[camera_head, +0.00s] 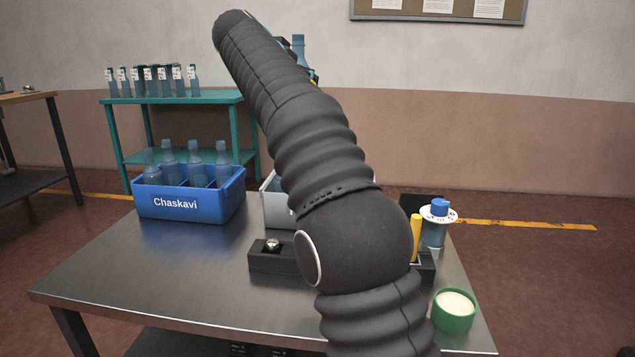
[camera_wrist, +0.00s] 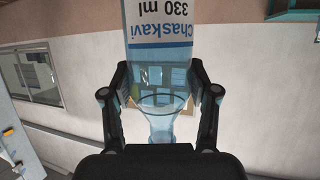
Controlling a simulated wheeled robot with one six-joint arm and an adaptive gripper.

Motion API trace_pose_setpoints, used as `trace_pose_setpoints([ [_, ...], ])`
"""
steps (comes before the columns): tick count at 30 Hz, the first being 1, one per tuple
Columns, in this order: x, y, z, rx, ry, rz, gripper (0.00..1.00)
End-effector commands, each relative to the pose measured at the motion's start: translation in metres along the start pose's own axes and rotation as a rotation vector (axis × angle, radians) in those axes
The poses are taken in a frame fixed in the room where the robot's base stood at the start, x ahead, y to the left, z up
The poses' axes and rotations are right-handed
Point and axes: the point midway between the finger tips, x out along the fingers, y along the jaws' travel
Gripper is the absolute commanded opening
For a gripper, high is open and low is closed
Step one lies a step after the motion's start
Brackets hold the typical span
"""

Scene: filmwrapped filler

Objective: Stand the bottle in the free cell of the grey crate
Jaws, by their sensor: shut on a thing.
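My gripper (camera_wrist: 157,84) is shut on a clear blue bottle (camera_wrist: 158,52) with a white label reading "Chaskavi 330 ml". In the wrist view the label is upside down and the bottle's narrow neck points toward the gripper's base. In the head view a bit of the bottle (camera_head: 299,47) shows beside the raised arm, high above the table; the gripper is mostly hidden there. The grey crate (camera_head: 276,209) stands on the table behind my arm. Only its left part shows, and its cells and free cell are hidden.
A blue crate (camera_head: 190,204) with several bottles stands left of the grey crate. A black block (camera_head: 272,257), a blue-capped container (camera_head: 436,228), a yellow item (camera_head: 416,237) and a green tub (camera_head: 454,311) are on the table (camera_head: 150,275). A teal shelf (camera_head: 165,100) is behind. The table's front left is clear.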

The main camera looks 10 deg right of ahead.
Motion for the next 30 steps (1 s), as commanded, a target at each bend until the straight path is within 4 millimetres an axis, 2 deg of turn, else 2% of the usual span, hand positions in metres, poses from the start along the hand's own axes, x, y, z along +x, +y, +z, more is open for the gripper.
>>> trace_pose_setpoints([
  [1,0.027,-0.002,0.016,0.015,-0.003,0.049,0.25],
  [3,0.054,-0.002,0.03,0.042,-0.002,0.109,0.25],
  [6,0.086,-0.001,0.047,0.072,-0.001,0.179,0.25],
  [9,0.109,0.001,0.06,0.095,-0.001,0.228,0.25],
  [12,0.123,0.003,0.068,0.11,0.0,0.259,0.25],
  [17,0.135,0.004,0.078,0.118,0.0,0.278,0.25],
  [30,0.171,0.004,0.166,0.114,-0.003,0.279,0.25],
])
